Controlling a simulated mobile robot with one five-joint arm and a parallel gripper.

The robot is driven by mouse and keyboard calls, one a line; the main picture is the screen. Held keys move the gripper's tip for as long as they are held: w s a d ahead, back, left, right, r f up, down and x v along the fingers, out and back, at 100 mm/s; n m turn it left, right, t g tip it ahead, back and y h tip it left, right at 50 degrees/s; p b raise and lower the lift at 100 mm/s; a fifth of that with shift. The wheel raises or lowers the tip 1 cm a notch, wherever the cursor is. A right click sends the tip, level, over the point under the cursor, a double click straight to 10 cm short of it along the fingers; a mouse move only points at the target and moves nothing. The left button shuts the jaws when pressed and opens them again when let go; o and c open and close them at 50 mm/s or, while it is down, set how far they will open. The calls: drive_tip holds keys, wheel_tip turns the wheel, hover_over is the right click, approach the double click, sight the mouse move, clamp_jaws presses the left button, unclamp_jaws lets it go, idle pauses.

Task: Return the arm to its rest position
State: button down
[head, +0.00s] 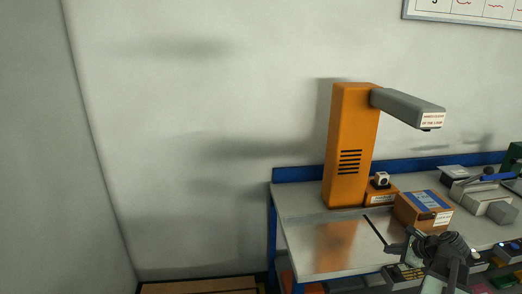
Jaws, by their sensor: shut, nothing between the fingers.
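My gripper (391,248) shows at the lower right in the head view, at the end of my grey arm, near the front edge of the metal-topped bench (307,246). Its fingers are small and dark here; they are shut with nothing between them.
An orange post machine (352,145) with a grey overhanging arm (408,107) stands on the bench. A small orange block (381,193) with a white-faced device sits beside it. Grey blocks (480,194) lie at right.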

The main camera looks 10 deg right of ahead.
drive_tip(key=w+a+n, duration=0.1)
drive_tip(key=w+a, duration=0.2)
drive_tip(key=a, duration=0.4)
drive_tip(key=w+a+n+g+y, duration=0.1)
drive_tip(key=w+a+n, duration=0.1)
drive_tip(key=a, duration=0.5)
drive_tip(key=w+a+f+n+y, duration=0.1)
drive_tip(key=w+a, duration=0.4)
drive_tip(key=a, duration=0.2)
drive_tip(key=shift+g, duration=0.4)
drive_tip(key=s+a+f+n+g, duration=0.25)
drive_tip(key=a+n, duration=0.35)
drive_tip(key=a, duration=0.6)
drive_tip(key=s+a+f+n+g, duration=0.25)
drive_tip(key=a+n, duration=0.35)
drive_tip(key=a, duration=0.7)
drive_tip(key=s+d+f+n+g+h, duration=0.1)
drive_tip(key=s+d+n+g+h, duration=0.1)
drive_tip(key=n, duration=0.6)
drive_tip(key=s+d+h, duration=0.1)
drive_tip(key=s+h, duration=0.1)
drive_tip(key=shift+s+d+n, duration=0.3)
drive_tip(key=shift+s+d, duration=0.1)
drive_tip(key=shift+f, duration=0.1)
